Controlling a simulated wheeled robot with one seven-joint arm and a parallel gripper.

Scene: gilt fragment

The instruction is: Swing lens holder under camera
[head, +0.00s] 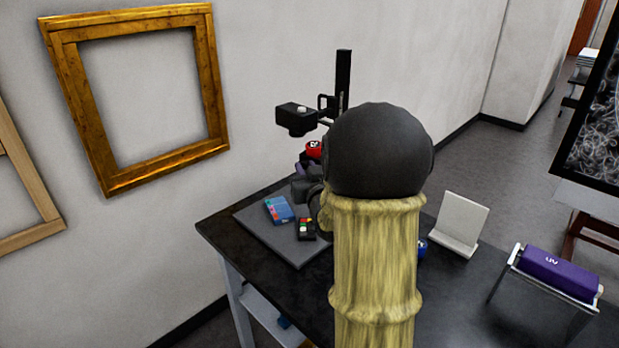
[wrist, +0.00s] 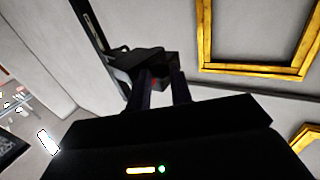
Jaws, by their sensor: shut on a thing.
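The black camera (head: 295,119) hangs from a short arm on a dark upright column (head: 343,80) at the back of the table. In the wrist view, the two dark fingers of my gripper (wrist: 164,84) are close together around a small dark part, which I take to be the lens holder (wrist: 158,74); a reddish patch shows there. A dark body, likely the camera, shows just beyond the fingers. In the head view my own arm hides my fingertips and the holder, so I cannot tell how the holder lines up with the camera.
A grey baseboard (head: 256,226) carries a coloured card (head: 279,210) and a small dark item with coloured patches (head: 305,229). A white stand (head: 463,224) and a purple block (head: 558,272) on a rack are right. Gold frame (head: 68,78) hangs left.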

